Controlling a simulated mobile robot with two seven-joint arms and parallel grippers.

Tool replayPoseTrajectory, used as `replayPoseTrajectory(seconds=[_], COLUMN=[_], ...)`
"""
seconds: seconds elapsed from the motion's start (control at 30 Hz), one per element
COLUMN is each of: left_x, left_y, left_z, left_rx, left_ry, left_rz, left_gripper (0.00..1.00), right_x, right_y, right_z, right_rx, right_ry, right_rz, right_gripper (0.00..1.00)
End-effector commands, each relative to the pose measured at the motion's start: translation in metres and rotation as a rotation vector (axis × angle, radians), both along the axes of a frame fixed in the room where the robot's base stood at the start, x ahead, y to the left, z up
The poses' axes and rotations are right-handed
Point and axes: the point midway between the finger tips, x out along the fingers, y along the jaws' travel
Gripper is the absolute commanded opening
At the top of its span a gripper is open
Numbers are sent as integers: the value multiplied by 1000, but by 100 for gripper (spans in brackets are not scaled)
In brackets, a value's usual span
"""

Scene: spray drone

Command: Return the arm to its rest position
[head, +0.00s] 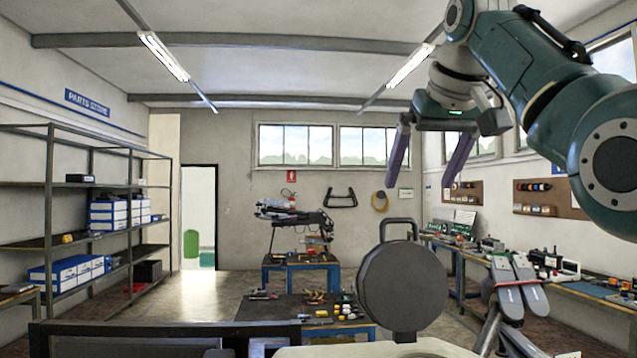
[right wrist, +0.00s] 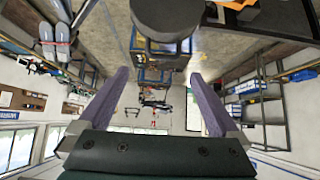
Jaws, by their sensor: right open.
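My right arm reaches in from the upper right of the head view, raised high. Its right gripper (head: 428,160) has two purple fingers, spread apart and pointing down, with nothing between them. The right wrist view also shows the right gripper (right wrist: 165,95) open and empty, with the room upside down beyond it. My left gripper is not in view.
A workbench with small tools (head: 270,308) stands ahead, and a blue table (head: 300,262) bearing a dark drone-like machine (head: 295,220) stands behind it. Shelves (head: 48,200) line the left wall. A long bench (head: 590,287) runs along the right wall. Open floor lies at left.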

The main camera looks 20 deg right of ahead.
Motion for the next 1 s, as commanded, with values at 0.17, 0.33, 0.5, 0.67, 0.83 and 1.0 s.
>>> replayPoseTrajectory(seconds=[0.17, 0.33, 0.5, 0.67, 0.83, 1.0], left_x=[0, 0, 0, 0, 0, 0], left_y=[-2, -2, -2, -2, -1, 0], left_z=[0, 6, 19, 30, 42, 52], left_rx=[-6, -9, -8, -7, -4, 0], left_ry=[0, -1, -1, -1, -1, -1], left_rz=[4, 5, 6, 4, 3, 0], left_gripper=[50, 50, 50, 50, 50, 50], right_x=[0, -4, -31, -82, -158, -240], right_y=[0, 7, 26, 51, 80, 106], right_z=[-1, -35, -115, -190, -247, -275], right_rx=[0, -29, -88, -123, -123, -91], right_ry=[1, 41, 128, 215, 302, 377], right_rz=[1, 17, 75, 156, 244, 319], right_gripper=[99, 99, 99, 99, 99, 99])
